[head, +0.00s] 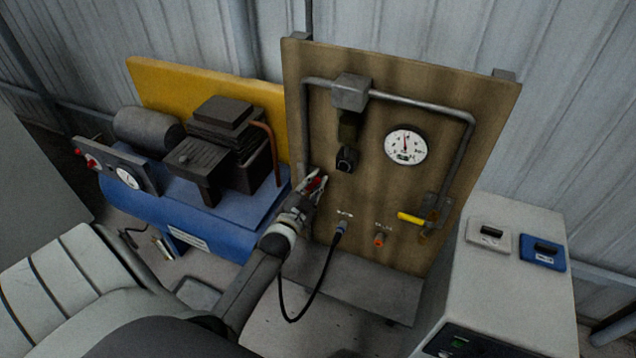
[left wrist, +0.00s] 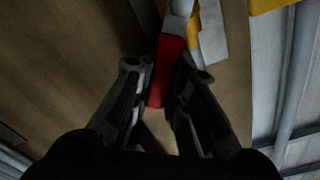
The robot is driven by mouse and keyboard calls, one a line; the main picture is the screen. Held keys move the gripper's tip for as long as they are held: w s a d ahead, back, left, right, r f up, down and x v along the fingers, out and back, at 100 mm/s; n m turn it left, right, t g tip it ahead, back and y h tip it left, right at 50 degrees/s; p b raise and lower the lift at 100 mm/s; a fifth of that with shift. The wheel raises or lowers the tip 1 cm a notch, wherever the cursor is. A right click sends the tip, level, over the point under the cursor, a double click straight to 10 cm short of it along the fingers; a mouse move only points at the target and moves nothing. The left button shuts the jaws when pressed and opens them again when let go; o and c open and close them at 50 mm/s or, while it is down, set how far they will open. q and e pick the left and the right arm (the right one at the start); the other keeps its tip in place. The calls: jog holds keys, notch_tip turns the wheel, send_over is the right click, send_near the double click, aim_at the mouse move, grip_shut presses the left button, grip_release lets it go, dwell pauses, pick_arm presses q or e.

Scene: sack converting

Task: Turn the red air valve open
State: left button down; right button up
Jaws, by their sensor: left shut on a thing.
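The red air valve's handle (head: 314,184) is a small red lever at the lower left edge of the brown panel (head: 420,100). My left gripper (head: 317,185) reaches it from below and covers much of it in the head view. In the left wrist view the red handle (left wrist: 167,70) lies between the two fingers of my left gripper (left wrist: 160,90), which is shut on it. The handle joins a grey metal part at its upper end there. My right gripper is not in view.
The panel also bears a round gauge (head: 406,145), a yellow lever (head: 411,218) and a black hose (head: 318,293) hanging below. A blue compressor (head: 190,205) stands to the left. A grey cabinet (head: 510,290) stands to the right, near the panel.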

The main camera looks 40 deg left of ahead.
aim_at(308, 168)
pick_arm(q)
jog(key=n, duration=0.1)
jog(key=a+n, duration=0.1)
jog(key=n, duration=0.1)
jog(key=shift+s+a+r+p, duration=0.15)
jog(key=shift+s+r+p, duration=0.05)
jog(key=shift+r+p, duration=0.15)
jog(key=shift+s+a+n, duration=0.1)
jog(key=shift+a+n, duration=0.35)
jog(key=shift+n, duration=0.55)
jog(key=shift+s+a+n, duration=0.1)
jog(key=shift+a+n, duration=0.35)
jog(key=shift+n, duration=0.55)
jog(key=c, duration=1.4)
grip_release()
jog(key=shift+a+r, duration=0.1)
jog(key=v, duration=1.2)
jog(key=shift+s, duration=0.1)
